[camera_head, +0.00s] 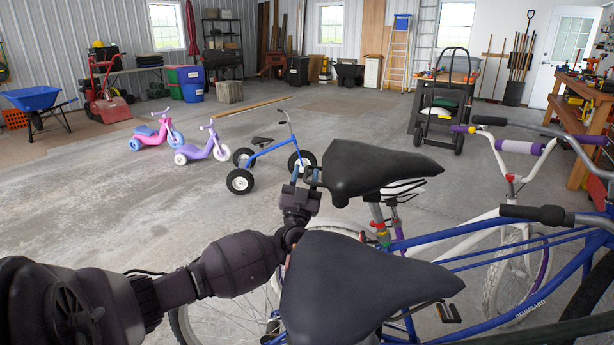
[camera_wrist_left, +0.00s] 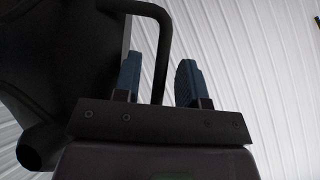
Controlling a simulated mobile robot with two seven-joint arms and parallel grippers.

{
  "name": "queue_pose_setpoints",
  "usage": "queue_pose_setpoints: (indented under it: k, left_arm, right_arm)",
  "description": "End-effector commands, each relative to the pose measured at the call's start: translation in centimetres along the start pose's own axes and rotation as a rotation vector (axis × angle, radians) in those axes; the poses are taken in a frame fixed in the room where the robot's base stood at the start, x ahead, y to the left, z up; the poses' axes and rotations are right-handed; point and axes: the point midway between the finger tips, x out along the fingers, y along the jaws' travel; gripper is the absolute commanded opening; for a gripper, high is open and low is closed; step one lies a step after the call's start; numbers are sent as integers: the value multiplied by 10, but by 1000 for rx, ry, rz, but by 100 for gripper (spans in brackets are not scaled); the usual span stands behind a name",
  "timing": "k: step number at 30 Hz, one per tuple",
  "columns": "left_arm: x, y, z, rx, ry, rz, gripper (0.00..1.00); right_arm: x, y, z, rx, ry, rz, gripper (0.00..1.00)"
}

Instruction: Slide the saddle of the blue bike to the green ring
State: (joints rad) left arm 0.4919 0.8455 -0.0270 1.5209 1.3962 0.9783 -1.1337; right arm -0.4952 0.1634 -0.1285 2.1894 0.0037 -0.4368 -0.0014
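Two black bike saddles show in the head view: a near one (camera_head: 365,285) at the bottom centre and a farther one (camera_head: 375,172) above it. The blue bike (camera_head: 500,310) has a blue frame running to the right. Small red, yellow and green bands, with the green ring (camera_head: 384,241) lowest, sit below the farther saddle. I cannot tell for sure which saddle is the blue bike's. My right gripper is out of view.
A white bike (camera_head: 475,235) with purple grips stands close behind the blue one. A workbench (camera_head: 585,105) lines the right wall.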

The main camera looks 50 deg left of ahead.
Motion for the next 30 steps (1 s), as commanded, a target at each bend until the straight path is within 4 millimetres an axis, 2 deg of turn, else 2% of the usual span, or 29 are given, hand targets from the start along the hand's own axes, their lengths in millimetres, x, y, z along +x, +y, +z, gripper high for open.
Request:
queue_pose_setpoints:
  k: [11, 18, 19, 26, 30]
  left_arm:
    - [5, 0, 0, 0, 0, 0, 38]
    - [5, 0, 0, -1, 0, 0, 1]
    - [5, 0, 0, -1, 0, 0, 0]
    - [5, 0, -1, -1, 1, 0, 0]
    - [11, -4, -7, -5, 8, -8, 0]
  right_arm:
    - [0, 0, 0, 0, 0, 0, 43]
    - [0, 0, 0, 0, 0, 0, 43]
    - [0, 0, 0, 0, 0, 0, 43]
    - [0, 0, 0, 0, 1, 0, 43]
    - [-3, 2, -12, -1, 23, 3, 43]
